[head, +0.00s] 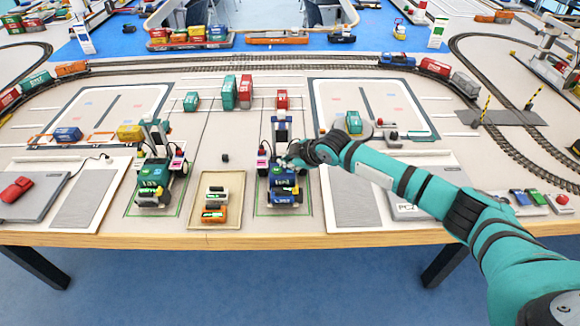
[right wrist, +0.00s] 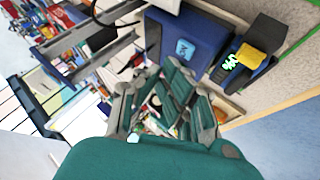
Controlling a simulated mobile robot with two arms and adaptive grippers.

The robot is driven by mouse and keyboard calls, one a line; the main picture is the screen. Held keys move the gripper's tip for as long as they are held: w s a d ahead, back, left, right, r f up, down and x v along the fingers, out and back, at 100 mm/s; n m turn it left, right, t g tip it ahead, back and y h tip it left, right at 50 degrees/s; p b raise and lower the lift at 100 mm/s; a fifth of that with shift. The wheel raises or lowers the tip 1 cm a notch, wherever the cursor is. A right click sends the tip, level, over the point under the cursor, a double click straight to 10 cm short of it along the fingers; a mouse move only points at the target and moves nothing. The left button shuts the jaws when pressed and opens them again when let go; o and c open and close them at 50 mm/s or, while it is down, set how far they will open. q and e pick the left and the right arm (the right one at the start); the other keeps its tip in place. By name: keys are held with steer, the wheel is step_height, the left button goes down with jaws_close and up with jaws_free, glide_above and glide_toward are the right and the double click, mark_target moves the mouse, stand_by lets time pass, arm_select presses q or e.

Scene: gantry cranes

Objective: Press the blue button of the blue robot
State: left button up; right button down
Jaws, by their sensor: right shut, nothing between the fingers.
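The blue robot (head: 284,197) stands in a green-outlined bay near the front edge of the table, right of a green robot (head: 147,193). My right gripper (head: 290,158) is shut and empty. It is at the upper part of the blue robot and hides some of it. In the right wrist view the blue body (right wrist: 176,32) lies just beyond my fingers (right wrist: 172,95), with a light blue square (right wrist: 185,48) on it. I cannot tell whether this square is the button, nor whether my fingers touch the robot. My left gripper is not in view.
A tan tray (head: 236,183) with small model pieces lies between the two robots. Red and green containers (head: 245,88) stand behind them. Grey pads (head: 352,198) flank the bays. Model tracks (head: 250,67) cross the back of the table.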

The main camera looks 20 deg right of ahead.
mark_target(288, 171)
steer(key=shift+r, duration=0.1)
step_height(288, 171, up, 6)
steer(key=p, duration=0.5)
stand_by(2.0)
